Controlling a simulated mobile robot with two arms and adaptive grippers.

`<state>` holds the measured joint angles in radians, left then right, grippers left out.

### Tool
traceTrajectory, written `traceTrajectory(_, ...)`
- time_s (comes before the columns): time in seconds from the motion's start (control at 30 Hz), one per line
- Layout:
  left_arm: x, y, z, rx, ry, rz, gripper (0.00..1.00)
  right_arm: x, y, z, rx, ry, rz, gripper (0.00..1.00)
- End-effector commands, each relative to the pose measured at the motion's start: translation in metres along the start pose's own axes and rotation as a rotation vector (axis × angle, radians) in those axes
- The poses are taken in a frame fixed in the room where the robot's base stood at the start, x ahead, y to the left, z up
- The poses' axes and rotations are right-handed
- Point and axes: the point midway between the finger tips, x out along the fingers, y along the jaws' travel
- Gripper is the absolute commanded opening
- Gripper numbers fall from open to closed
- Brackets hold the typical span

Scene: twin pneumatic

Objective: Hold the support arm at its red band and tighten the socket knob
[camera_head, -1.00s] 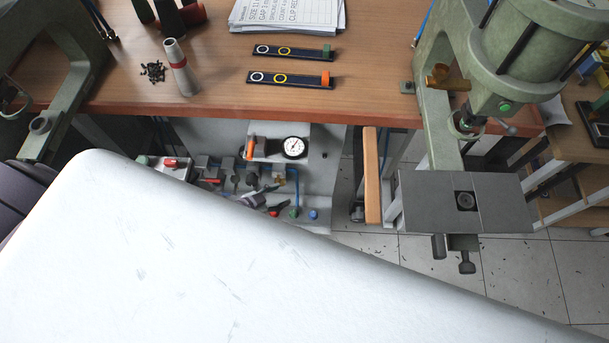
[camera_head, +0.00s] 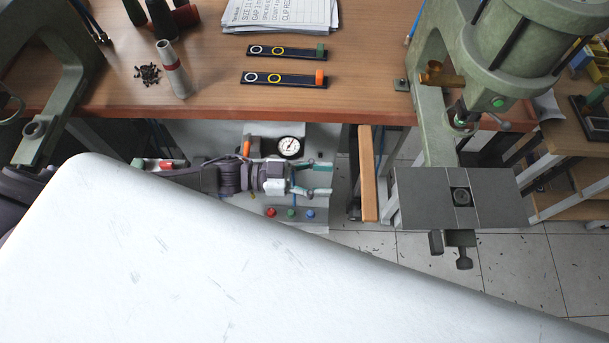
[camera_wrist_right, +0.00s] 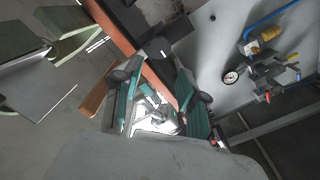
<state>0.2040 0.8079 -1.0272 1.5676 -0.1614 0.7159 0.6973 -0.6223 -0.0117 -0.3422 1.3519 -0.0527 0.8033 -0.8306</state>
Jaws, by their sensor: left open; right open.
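A dark screw knob (camera_head: 464,259) hangs under the plate. I see no red band on this press. A grey tapered tube with a red band (camera_head: 173,67) stands on the bench. My left gripper (camera_head: 322,180) is open and empty in front of the control panel, left of the plate and apart from it. My right gripper (camera_wrist_right: 156,102) is open in the right wrist view; a pale object between its teal fingers is unclear.
A control panel (camera_head: 318,218) with a gauge (camera_head: 289,147) and coloured buttons lies below the bench edge (camera_head: 240,112). A second green press (camera_head: 75,75) stands at left. A wooden bar (camera_head: 367,175) stands left of the grey plate. Two ring strips (camera_head: 284,80) lie on the bench.

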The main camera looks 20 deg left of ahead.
Motion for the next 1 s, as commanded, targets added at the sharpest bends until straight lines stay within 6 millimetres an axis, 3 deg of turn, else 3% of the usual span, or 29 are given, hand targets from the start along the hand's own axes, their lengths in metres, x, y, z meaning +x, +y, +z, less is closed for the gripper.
traceTrajectory(0.2,0.045,0.000,-0.001,0.002,0.003,0.000,0.51,0.000,0.000,0.000,0.000,0.000,0.000,0.42)
traceTrajectory(0.43,0.079,-0.001,0.000,0.001,0.001,-0.001,0.51,0.000,0.000,0.000,0.000,0.000,0.000,0.42)
traceTrajectory(0.6,0.090,-0.001,0.000,0.001,-0.001,-0.002,0.51,0.000,0.000,0.000,0.000,0.000,0.000,0.42)
traceTrajectory(0.9,0.092,-0.001,0.001,0.001,-0.002,-0.002,0.51,0.000,0.000,0.000,0.000,0.000,0.000,0.42)
traceTrajectory(1.0,0.092,-0.001,0.001,0.001,-0.001,-0.002,0.36,0.000,0.000,0.000,0.000,0.000,0.000,0.42)
